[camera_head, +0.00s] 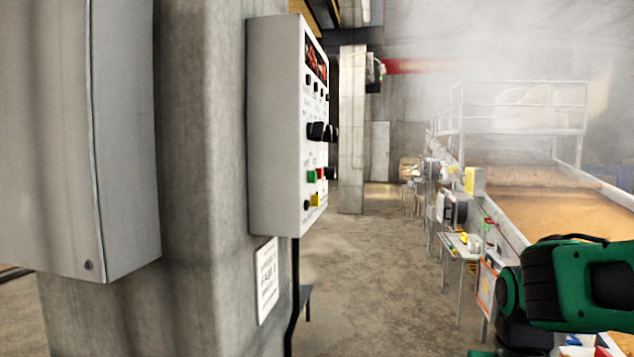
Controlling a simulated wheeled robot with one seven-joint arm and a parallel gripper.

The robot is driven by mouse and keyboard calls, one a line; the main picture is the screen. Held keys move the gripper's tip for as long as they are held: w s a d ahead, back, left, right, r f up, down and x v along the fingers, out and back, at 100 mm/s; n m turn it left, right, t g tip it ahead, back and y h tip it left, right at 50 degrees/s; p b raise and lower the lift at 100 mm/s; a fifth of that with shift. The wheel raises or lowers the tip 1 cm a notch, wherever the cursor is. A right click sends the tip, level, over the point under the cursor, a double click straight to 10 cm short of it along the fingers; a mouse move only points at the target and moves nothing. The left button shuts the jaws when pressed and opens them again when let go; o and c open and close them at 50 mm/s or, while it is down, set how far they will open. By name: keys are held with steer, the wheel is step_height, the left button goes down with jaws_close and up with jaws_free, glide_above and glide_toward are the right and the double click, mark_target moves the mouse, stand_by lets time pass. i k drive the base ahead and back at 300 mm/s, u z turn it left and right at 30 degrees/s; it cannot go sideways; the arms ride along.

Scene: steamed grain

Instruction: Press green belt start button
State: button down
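A grey control panel (275,130) is fixed to a concrete pillar left of the middle, and its button face is seen at a steep angle from the side. A small green button (311,176) sits low on that face, above a yellow button (315,200) and beside a red one (320,173). Black knobs (318,131) and a red-lit display (315,62) are higher up. Whether the green button is the belt start cannot be read. My green and black arm (580,285) is at the lower right, well apart from the panel. My gripper is not visible.
A grey cabinet (80,130) stands close on the left by the concrete pillar (200,150). A railed bed of grain (550,205) with steam above runs along the right, with small tables (460,246) beside it. The floor aisle (385,260) between is clear.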

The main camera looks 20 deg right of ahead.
mark_target(312, 176)
steer(key=z, duration=0.8)
steer(key=k, duration=1.55)
steer(key=u, duration=0.45)
steer(key=i, duration=1)
steer(key=z, duration=0.05)
